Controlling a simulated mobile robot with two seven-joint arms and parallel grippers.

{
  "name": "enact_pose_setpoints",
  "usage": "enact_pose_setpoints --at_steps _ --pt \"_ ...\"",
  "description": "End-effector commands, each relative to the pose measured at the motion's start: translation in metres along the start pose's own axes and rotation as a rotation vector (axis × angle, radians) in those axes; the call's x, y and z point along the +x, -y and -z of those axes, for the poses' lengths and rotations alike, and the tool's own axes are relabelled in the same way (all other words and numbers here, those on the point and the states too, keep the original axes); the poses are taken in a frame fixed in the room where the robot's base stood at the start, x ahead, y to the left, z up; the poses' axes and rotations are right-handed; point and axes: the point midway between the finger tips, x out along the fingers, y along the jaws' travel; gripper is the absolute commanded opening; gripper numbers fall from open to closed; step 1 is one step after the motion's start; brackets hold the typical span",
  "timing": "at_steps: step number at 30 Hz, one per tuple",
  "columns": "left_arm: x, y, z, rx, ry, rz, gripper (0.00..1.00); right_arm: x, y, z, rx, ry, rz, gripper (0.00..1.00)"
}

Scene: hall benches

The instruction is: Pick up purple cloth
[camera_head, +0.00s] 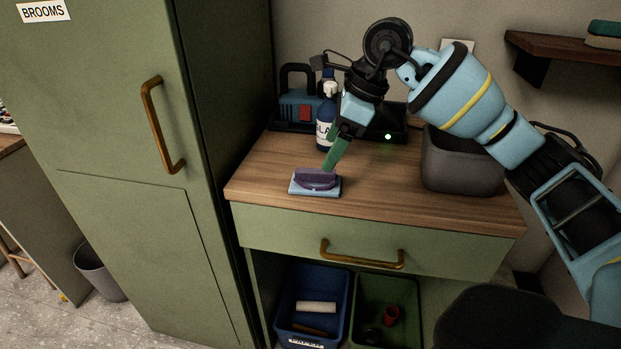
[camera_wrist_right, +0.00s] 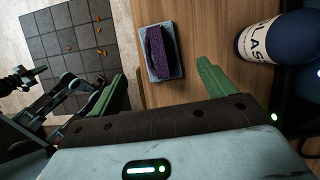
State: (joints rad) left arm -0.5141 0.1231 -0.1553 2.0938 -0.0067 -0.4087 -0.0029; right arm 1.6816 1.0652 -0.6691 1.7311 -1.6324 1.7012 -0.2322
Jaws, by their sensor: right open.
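The purple cloth (camera_head: 315,179) lies folded on a pale blue pad (camera_head: 301,190) near the front left of the wooden bench top. In the right wrist view the cloth (camera_wrist_right: 156,54) shows as a dark purple strip along the pad (camera_wrist_right: 174,70). My right gripper (camera_head: 334,156) points down just above and behind the cloth, in the head view. In its wrist view the green fingers (camera_wrist_right: 160,72) are apart, with the cloth ahead between them and nothing held. What looks like my left gripper (camera_wrist_right: 32,75) shows small at the left edge there; its jaws are unclear.
A labelled blue bottle (camera_head: 325,130) stands close behind the gripper, by a blue and black device (camera_head: 293,108). A grey bin (camera_head: 460,165) stands on the right of the bench (camera_head: 390,203). A tall green cabinet (camera_head: 120,200) borders the left. The front middle is clear.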

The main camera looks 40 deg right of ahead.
Motion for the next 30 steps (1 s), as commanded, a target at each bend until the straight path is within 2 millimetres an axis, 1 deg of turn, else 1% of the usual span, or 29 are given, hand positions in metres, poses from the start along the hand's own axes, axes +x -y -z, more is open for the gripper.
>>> enact_pose_setpoints --at_steps 3,6,9,13,16,20,25,27,30 --pt "-0.002 -0.003 -0.014 -0.008 0.029 -0.002 0.00 0.009 -0.001 0.000 0.000 -0.001 -0.003 0.82" --pt "-0.002 -0.004 -0.021 -0.012 0.044 -0.002 0.00 0.020 -0.001 0.000 -0.001 -0.002 -0.005 0.82" --pt "-0.002 -0.004 -0.021 -0.014 0.043 -0.002 0.00 0.027 -0.001 -0.001 -0.001 0.000 -0.003 0.82" --pt "-0.001 -0.004 -0.019 -0.013 0.038 -0.002 0.00 0.027 -0.001 -0.001 -0.001 0.000 -0.002 0.82" --pt "0.000 -0.003 -0.016 -0.012 0.033 -0.001 0.00 0.033 -0.001 -0.001 -0.001 -0.001 -0.003 0.82" --pt "0.003 -0.002 -0.013 -0.010 0.024 0.000 0.00 0.048 -0.001 -0.003 -0.001 -0.001 -0.005 0.82" --pt "0.004 -0.001 -0.012 -0.003 0.020 0.000 0.00 0.072 -0.001 -0.004 0.000 -0.002 -0.005 0.82" --pt "0.004 0.000 -0.012 0.001 0.021 -0.001 0.00 0.077 0.000 -0.004 0.000 0.000 -0.004 0.82" --pt "0.004 0.001 -0.013 0.005 0.022 -0.001 0.00 0.079 0.000 -0.004 0.000 0.001 -0.002 0.82"
